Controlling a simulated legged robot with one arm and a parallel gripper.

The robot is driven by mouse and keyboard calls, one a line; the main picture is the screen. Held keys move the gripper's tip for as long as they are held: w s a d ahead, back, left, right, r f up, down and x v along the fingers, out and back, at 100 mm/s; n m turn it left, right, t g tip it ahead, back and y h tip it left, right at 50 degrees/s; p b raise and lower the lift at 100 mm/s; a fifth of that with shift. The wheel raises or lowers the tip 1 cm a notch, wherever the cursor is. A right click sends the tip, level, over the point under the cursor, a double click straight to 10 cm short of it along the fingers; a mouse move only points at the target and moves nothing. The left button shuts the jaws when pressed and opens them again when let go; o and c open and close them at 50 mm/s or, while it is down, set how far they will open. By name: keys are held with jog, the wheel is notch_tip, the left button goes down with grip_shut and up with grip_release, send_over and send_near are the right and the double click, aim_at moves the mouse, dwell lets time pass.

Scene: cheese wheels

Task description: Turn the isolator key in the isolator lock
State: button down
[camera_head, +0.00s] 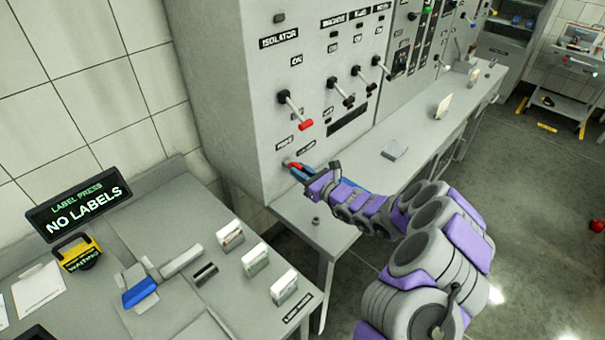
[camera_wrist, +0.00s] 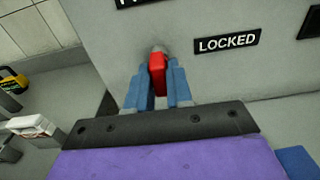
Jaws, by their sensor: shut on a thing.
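The isolator key shows as a red grip (camera_wrist: 157,75) between the two blue fingers of my gripper (camera_wrist: 158,88) in the wrist view. My gripper is shut on it. A grey round lock (camera_wrist: 157,49) sits on the panel just beyond the red grip, beside the label "LOCKED" (camera_wrist: 227,42). In the head view my gripper (camera_head: 297,170) is at the lower left of the isolator panel, with a bit of red (camera_head: 290,163) at its tips. How deep the key sits in the lock is hidden. The isolator lever (camera_head: 296,110) with a red end is above, pointing down and right.
Other black levers (camera_head: 341,92) line the grey cabinet (camera_head: 215,60) to the right. A grey bench (camera_head: 325,238) runs below the panel. A label press sign (camera_head: 78,208) reads "NO LABELS" over the left table, which holds several small boxes. Open floor (camera_head: 540,170) lies at right.

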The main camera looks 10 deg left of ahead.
jog(key=c, duration=0.9)
grip_release()
jog(key=shift+c, duration=0.2)
jog(key=p+v, duration=0.3)
jog(key=v, duration=1.4)
jog(key=shift+s+f, duration=0.15)
jog(key=shift+f, duration=0.05)
jog(key=shift+d, duration=0.1)
